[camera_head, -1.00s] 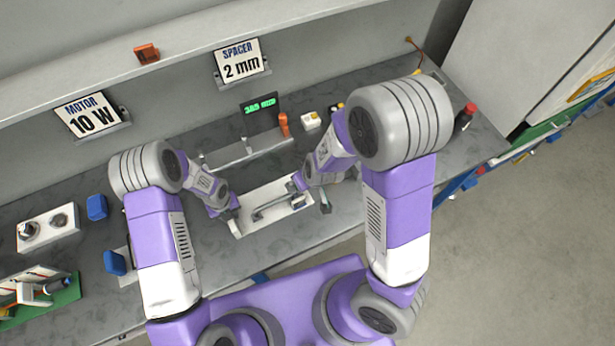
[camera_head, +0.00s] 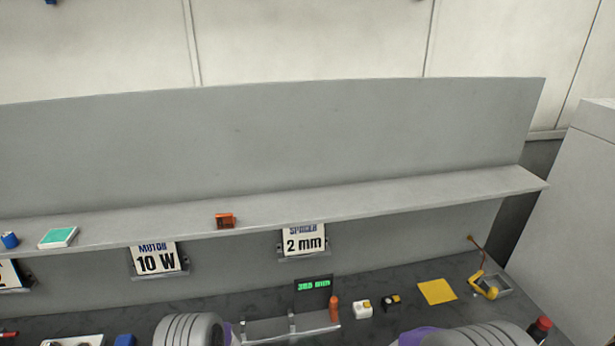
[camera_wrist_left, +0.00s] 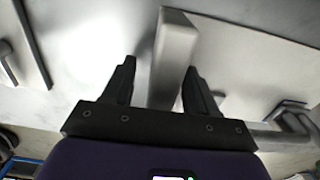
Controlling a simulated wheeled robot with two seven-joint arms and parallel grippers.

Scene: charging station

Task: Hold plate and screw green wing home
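In the left wrist view my left gripper (camera_wrist_left: 158,85) shows two black fingers spread apart. A pale grey bar (camera_wrist_left: 174,50) stands between them, overlapping the right finger, with a visible gap to the left finger; I see no firm grip on it. A smooth light plate-like surface (camera_wrist_left: 95,55) lies beyond the fingers. A dark handle-like part (camera_wrist_left: 290,110) shows at the right. I cannot make out a green wing in either view. The head view shows only the tops of my arms; both grippers are below its frame, and my right gripper is not seen.
Below are a "10 W" sign (camera_head: 155,260), a "2 mm" sign (camera_head: 303,242), a green-digit display (camera_head: 314,287), an orange-handled fixture (camera_head: 265,328) and a yellow sheet (camera_head: 437,291).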

